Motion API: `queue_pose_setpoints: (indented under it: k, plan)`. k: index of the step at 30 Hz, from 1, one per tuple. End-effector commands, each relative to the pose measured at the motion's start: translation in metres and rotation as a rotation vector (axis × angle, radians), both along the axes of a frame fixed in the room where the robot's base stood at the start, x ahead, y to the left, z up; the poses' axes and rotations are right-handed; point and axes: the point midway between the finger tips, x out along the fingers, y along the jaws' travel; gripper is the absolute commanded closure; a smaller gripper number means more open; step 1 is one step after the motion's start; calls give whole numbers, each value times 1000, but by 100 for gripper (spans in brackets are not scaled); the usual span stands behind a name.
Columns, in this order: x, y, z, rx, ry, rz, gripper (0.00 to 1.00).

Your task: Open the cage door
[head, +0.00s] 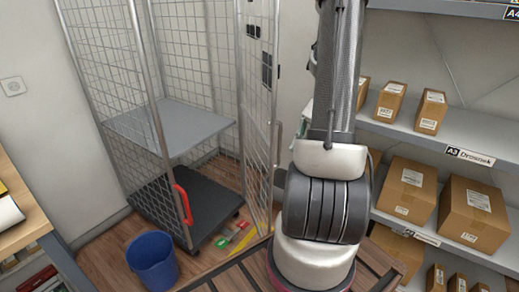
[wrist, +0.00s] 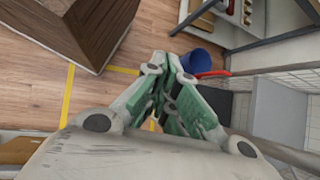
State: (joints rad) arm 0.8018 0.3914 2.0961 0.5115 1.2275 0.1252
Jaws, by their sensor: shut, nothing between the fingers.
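The wire-mesh cage trolley (head: 160,105) stands left of centre in the head view, with a grey shelf (head: 170,130) and a dark base. A mesh panel, apparently the cage door (head: 256,120), stands nearly edge-on at its right and juts past the base towards me. The cage front looks open. A red handle (head: 182,204) sits low on the front post; it also shows in the wrist view (wrist: 213,74). My gripper (wrist: 170,72) is shut and empty in the wrist view, apart from the door as far as I can tell. My arm hides it in the head view.
A blue bucket (head: 152,260) stands on the floor before the cage. Parcel shelves (head: 455,155) with several boxes fill the right. A slatted brown crate (head: 240,276) is close in front. A wooden counter (head: 25,205) is at left. Wooden floor with yellow lines shows in the wrist view.

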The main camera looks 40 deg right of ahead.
Motion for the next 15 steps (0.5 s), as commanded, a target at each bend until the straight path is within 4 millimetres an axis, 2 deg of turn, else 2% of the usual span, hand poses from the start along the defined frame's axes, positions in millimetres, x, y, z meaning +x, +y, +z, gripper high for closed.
queue_pose_setpoints:
  k: [1, 9, 15]
  plan:
    - [-6, 11, 17, -78, -29, 95, 100]
    - [-34, 54, 87, -452, -220, 559, 100]
    - [-45, 77, 118, -620, -362, 771, 100]
